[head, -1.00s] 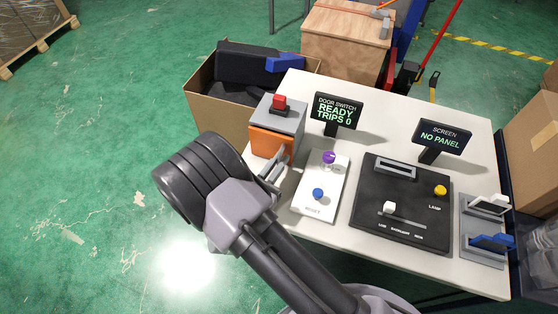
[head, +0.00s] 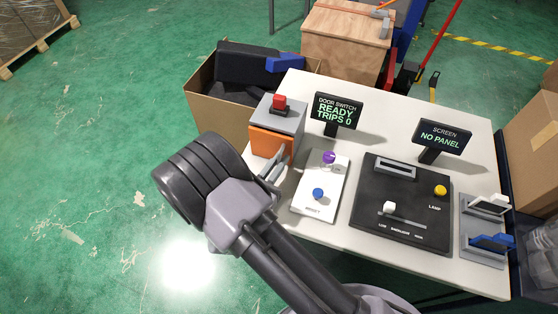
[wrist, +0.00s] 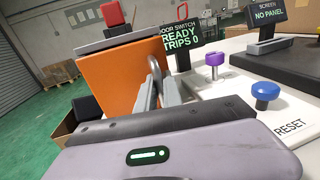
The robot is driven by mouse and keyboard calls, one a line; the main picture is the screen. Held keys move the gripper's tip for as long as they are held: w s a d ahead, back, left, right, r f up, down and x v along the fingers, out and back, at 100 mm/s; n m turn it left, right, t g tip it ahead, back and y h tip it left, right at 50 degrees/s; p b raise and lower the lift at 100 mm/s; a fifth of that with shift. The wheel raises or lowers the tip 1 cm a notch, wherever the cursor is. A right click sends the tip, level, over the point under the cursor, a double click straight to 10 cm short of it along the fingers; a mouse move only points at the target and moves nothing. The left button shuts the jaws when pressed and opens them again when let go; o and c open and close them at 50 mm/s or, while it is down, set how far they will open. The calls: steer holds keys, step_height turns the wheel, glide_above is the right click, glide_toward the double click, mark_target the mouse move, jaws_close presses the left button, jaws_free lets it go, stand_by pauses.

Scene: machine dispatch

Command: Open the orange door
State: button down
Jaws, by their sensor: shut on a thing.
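The orange door (head: 268,143) is on the front of a small grey box (head: 284,112) at the table's left edge. In the wrist view the orange door (wrist: 112,77) fills the upper left, with its metal handle (wrist: 154,72) at its right side. My gripper (wrist: 161,92) is shut on the handle; it also shows in the head view (head: 275,168), partly hidden by my wrist. The door looks shut or nearly so; I cannot tell whether there is a small gap.
A red button (head: 280,102) tops the box. The door switch display (head: 336,110) reads "READY TRIPS 0". A white panel (head: 334,178) with purple and blue knobs lies close on the right, then a black panel (head: 365,215). A cardboard box (head: 205,95) stands behind left.

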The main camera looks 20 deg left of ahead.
steer(key=shift+s+a+f+m+g+h+b, duration=0.1)
steer(key=shift+s+a+m+g+h+b, duration=0.35)
steer(key=shift+h, duration=0.3)
steer(key=shift+s+a+f+m+g+h+b, duration=0.1)
steer(key=shift+s+a+m+g+h+b, duration=0.15)
steer(key=shift+s+m+h, duration=0.45)
steer(key=shift+s+a+m+g+h+b, duration=0.25)
steer(key=shift+m+g+h, duration=0.2)
steer(key=shift+h, duration=0.4)
steer(key=a+m+g+h, duration=0.1)
steer(key=s+a+m+g+h, duration=0.1)
steer(key=h, duration=0.1)
steer(key=shift+s, duration=0.2)
steer(key=shift+s+a+r+m+g, duration=0.1)
steer(key=shift+s+a+m+g, duration=0.15)
steer(key=shift+m, duration=0.15)
steer(key=shift+s+a+r, duration=0.1)
steer(key=shift+s+a, duration=0.15)
steer(key=shift+a, duration=0.35)
steer(key=shift+s+a, duration=0.2)
steer(key=shift+a, duration=0.35)
steer(key=c, duration=1.5)
jaws_free()
